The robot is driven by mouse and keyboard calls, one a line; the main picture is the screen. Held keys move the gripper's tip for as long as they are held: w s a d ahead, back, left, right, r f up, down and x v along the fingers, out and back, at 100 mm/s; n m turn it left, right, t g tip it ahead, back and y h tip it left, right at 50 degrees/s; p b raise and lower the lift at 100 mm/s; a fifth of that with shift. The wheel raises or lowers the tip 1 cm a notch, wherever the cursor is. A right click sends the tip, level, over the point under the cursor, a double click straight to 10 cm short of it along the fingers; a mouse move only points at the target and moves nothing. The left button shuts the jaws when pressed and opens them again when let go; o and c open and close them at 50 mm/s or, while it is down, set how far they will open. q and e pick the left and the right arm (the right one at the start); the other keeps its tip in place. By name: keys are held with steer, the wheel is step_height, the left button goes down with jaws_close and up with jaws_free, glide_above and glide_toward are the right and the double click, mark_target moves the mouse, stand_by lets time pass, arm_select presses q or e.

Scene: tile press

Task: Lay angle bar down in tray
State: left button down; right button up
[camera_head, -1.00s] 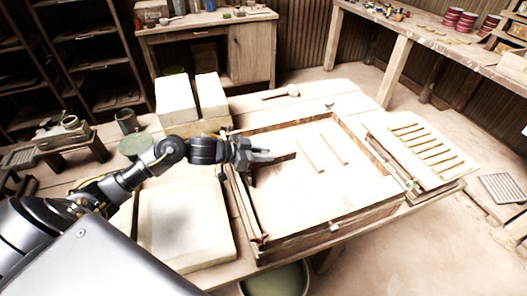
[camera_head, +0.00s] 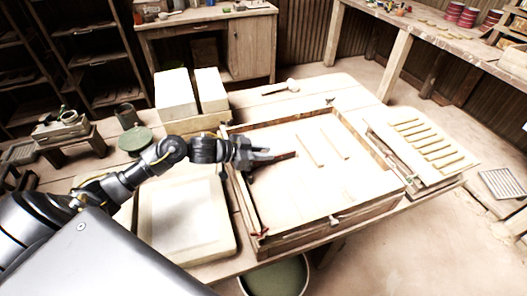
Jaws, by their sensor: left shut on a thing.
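The tray (camera_head: 391,199) is a shallow wooden box with raised walls on the table, and its pale floor is mostly bare. My left gripper (camera_head: 262,157) reaches over the tray's left wall and is shut on the angle bar (camera_head: 284,156), a short dark reddish-brown strip pointing right. The bar is at the left part of the tray; I cannot tell whether it touches the floor. Two pale strips, one left (camera_head: 308,149) and one right (camera_head: 335,145), lie in the tray to the right of the bar. My right gripper is not in view.
A slatted board (camera_head: 428,143) lies right of the tray. Two pale blocks, one left (camera_head: 175,94) and one right (camera_head: 211,90), stand behind my left arm. A pale slab (camera_head: 185,217) lies left of the tray. A mallet-like tool (camera_head: 281,86) lies behind it. A bucket (camera_head: 275,277) stands below the front edge.

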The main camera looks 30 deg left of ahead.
arm_select(q)
steer(key=c, duration=1.2)
jaws_free()
steer(key=shift+o, duration=0.2)
steer(key=shift+f, duration=0.15)
steer(key=shift+s, duration=0.1)
steer(key=b+v, duration=0.1)
steer(key=v, duration=0.8)
steer(key=shift+s+a+r, duration=0.5)
steer(key=shift+s+r, duration=0.05)
